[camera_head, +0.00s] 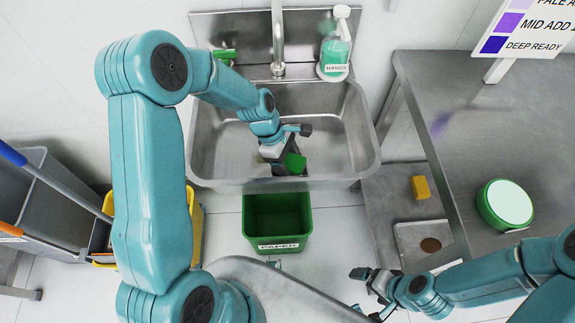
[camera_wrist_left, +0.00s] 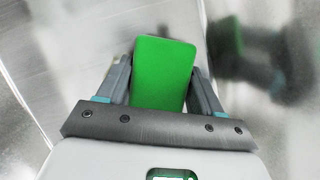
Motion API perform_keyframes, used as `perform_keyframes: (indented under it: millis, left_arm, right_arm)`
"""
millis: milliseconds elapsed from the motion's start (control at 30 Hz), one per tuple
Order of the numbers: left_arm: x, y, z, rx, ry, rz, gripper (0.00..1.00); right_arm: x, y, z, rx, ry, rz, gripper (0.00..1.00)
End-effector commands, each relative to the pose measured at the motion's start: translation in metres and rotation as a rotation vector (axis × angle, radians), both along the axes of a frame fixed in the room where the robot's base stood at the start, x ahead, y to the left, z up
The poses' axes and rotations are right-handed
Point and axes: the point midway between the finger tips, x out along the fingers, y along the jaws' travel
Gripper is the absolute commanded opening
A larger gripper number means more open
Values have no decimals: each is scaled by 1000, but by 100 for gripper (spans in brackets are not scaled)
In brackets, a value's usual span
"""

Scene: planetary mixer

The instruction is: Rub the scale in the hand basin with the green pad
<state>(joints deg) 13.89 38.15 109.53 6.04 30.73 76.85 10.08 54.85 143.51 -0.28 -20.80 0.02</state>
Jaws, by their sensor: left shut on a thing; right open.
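The hand basin (camera_head: 345,130) is a steel sink at the back centre. My left gripper (camera_head: 283,158) reaches down into it, near its front part. It is shut on the green pad (camera_head: 295,163), which sits low in the basin. In the left wrist view the green pad (camera_wrist_left: 163,72) stands between the two fingers, with grey metal behind it. I cannot tell whether the pad touches the basin floor. Scale cannot be made out clearly; my arm and gripper hide part of the floor. My right gripper (camera_head: 372,285) is open and empty, outside the basin at lower right.
A tap (camera_head: 278,45) and a soap bottle (camera_head: 335,58) stand at the basin's back. A green bin (camera_head: 277,222) is below its front. A steel table (camera_head: 490,130) is at right, with a yellow block (camera_head: 420,187) on its lower shelf. A yellow bucket (camera_head: 196,222) is at left.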

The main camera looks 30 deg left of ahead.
Motion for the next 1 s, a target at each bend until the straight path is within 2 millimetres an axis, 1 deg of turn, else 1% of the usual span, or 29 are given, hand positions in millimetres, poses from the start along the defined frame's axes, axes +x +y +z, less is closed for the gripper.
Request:
perform_keyframes:
  millis: [100, 333, 600, 833, 1000]
  left_arm:
    - [8, 6, 0, 2, 0, 1, 36]
    - [16, 11, 0, 1, 0, 2, 36]
    - [37, 23, 2, 1, 0, 2, 36]
    - [44, 28, 2, 1, 0, 1, 36]
    - [58, 36, 0, 1, -1, 3, 36]
  right_arm:
    - [0, 0, 2, 0, 0, 0, 100]
    - [0, 0, 3, 0, 0, 0, 100]
    - [0, 0, 6, 0, 0, 0, 100]
    - [0, 0, 6, 0, 0, 0, 100]
    - [0, 0, 6, 0, 0, 0, 100]
